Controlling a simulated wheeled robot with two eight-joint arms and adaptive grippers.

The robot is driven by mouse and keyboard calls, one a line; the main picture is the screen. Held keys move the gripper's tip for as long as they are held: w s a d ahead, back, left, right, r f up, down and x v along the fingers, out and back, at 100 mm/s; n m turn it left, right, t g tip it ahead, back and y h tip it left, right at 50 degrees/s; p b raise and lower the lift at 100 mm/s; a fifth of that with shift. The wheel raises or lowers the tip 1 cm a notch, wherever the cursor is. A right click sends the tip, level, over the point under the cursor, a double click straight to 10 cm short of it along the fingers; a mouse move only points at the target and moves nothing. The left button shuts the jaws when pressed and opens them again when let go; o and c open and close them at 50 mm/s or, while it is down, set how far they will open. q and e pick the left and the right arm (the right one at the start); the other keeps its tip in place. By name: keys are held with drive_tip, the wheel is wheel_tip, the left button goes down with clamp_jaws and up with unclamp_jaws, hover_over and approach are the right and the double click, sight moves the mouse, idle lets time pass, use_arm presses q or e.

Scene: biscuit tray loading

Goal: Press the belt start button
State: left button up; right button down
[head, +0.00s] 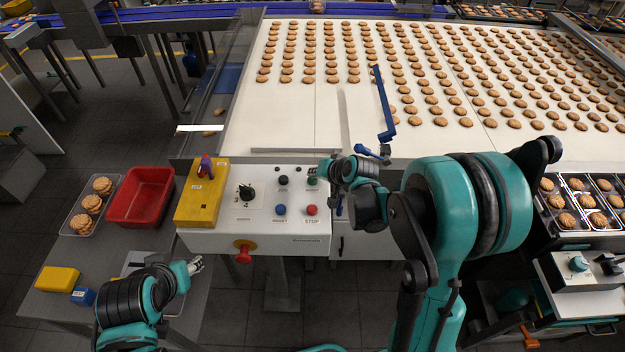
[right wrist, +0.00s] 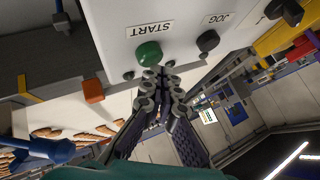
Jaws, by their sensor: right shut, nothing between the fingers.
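The green start button (right wrist: 149,53), labelled START, is on a white control panel (head: 258,222). In the head view the button (head: 312,181) is partly covered by my right gripper. My right gripper (right wrist: 160,74) is shut and empty, its tips right at the edge of the button; I cannot tell whether they touch it. It also shows in the head view (head: 317,171) at the panel's upper right. My left gripper (head: 196,265) is low on the left, over the side table and away from the panel; its jaws are too small to judge.
A black JOG button (right wrist: 208,41) is beside the start button. A blue reset button (head: 280,210), a red STOP button (head: 312,210) and a red emergency knob (head: 243,252) are lower down. The white belt (head: 290,120) with rows of biscuits lies behind. A red bin (head: 142,197) stands left.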

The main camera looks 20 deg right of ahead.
sight(314, 181)
drive_tip(key=shift+f+b, duration=0.55)
drive_tip(key=shift+f, duration=0.05)
idle(0.7)
drive_tip(key=shift+r, duration=0.1)
drive_tip(key=shift+r+p, duration=0.75)
drive_tip(key=shift+r, duration=0.2)
wheel_tip(314, 181, up, 5)
drive_tip(key=p, duration=0.3)
drive_tip(key=shift+p, duration=0.4)
drive_tip(key=shift+s, duration=0.1)
idle(0.4)
